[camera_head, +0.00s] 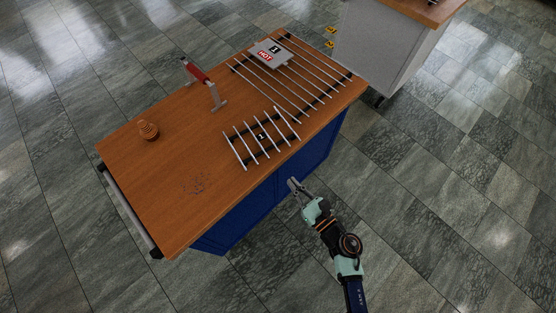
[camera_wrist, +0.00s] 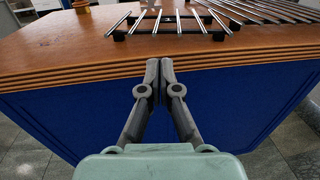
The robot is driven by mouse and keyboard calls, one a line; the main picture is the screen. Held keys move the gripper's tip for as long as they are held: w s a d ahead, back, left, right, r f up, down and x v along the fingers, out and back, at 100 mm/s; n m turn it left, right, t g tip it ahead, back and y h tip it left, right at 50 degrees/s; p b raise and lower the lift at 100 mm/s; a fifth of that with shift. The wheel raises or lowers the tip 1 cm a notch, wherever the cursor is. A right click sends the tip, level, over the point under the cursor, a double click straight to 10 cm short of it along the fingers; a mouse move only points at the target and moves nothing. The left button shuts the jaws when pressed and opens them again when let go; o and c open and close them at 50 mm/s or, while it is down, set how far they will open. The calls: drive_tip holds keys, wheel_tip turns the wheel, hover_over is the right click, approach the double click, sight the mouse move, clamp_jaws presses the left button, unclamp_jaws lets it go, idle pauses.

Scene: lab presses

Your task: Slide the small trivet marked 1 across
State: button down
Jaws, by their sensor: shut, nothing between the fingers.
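The small trivet (camera_head: 262,138) is a rack of several light metal bars on dark crosspieces, with a dark tag marked 1. It lies on the wooden worktop near the edge closest to my arm. It also shows in the wrist view (camera_wrist: 172,24), just beyond the worktop edge. My gripper (camera_head: 291,182) is outside that edge, in front of the blue cabinet side and apart from the trivet. In the wrist view my gripper (camera_wrist: 160,64) has its fingertips together with nothing between them, and the trivet lies above and beyond them.
A larger rack (camera_head: 318,90) lies behind the small trivet, bearing a sign marked 1 and HOT (camera_head: 270,54). A red-handled tool (camera_head: 199,76) stands near the far edge. An orange-brown ribbed object (camera_head: 148,130) stands at left.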

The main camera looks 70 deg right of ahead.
sight(272, 157)
drive_tip(key=x, duration=0.9)
drive_tip(key=shift+f, duration=0.1)
drive_tip(key=shift+b, duration=0.3)
